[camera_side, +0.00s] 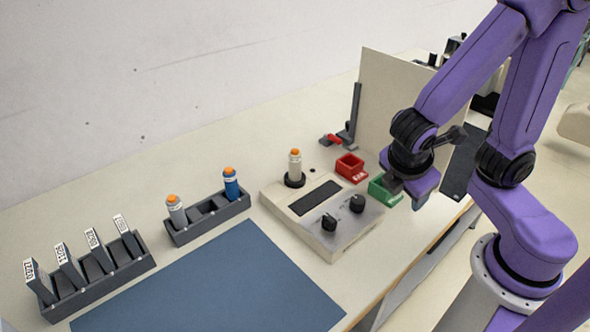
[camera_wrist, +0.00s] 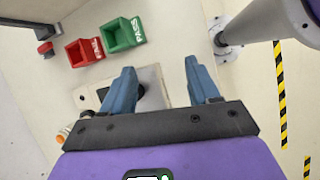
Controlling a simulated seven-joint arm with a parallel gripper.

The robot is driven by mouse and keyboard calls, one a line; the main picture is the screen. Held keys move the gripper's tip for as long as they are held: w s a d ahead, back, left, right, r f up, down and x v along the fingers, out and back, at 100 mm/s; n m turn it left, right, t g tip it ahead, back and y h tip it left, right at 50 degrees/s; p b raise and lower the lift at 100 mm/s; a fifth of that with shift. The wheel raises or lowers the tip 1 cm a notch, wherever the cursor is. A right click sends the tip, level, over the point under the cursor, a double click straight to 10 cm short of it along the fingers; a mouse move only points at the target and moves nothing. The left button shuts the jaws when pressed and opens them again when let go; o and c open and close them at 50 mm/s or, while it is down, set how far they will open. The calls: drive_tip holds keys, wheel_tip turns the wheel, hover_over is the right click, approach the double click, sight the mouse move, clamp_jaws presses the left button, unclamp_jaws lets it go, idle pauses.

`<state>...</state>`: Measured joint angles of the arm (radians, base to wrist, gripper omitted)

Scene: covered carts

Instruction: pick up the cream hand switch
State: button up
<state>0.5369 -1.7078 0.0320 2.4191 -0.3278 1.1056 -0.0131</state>
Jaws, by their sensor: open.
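The cream hand switch (camera_side: 295,166), a pale cylinder with an orange top, stands upright in a black ring at the back left of the cream control box (camera_side: 337,246). An orange-topped piece at the lower left of the wrist view, partly cut off by my gripper, looks like the same switch (camera_wrist: 63,134). My gripper (camera_side: 394,187) is to the right of the switch, above the box's right side and near the green bin. In the wrist view its two blue fingers (camera_wrist: 160,66) are apart with nothing between them.
A red bin (camera_side: 350,168) and green PASS bin (camera_side: 379,193) stand behind the box. A grey rack (camera_side: 212,222) holds a grey and a blue orange-topped cylinder. An upright cream panel (camera_side: 395,100) stands behind. A blue mat (camera_side: 215,285) lies clear.

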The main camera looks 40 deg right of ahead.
sight(295, 149)
drive_tip(key=w+a+n+t+h, duration=0.1)
drive_tip(key=w, duration=0.1)
drive_tip(key=w+a+n+t+h, duration=0.2)
drive_tip(key=w, duration=0.1)
drive_tip(key=w+a+f+n+t+h, duration=0.1)
drive_tip(key=w+a+n+t+h, duration=0.1)
drive_tip(key=shift+w, duration=0.35)
drive_tip(key=w+a+f+n+t, duration=0.2)
drive_tip(key=w+a+n+t, duration=0.3)
drive_tip(key=a+n+t, duration=0.4)
drive_tip(key=shift+m+g, duration=0.4)
drive_tip(key=shift+m, duration=0.2)
drive_tip(key=x, duration=1.6)
drive_tip(key=shift+w+a+r, duration=0.1)
drive_tip(key=shift+a+r, duration=0.05)
drive_tip(key=shift+a, duration=0.1)
drive_tip(key=c, duration=1.1)
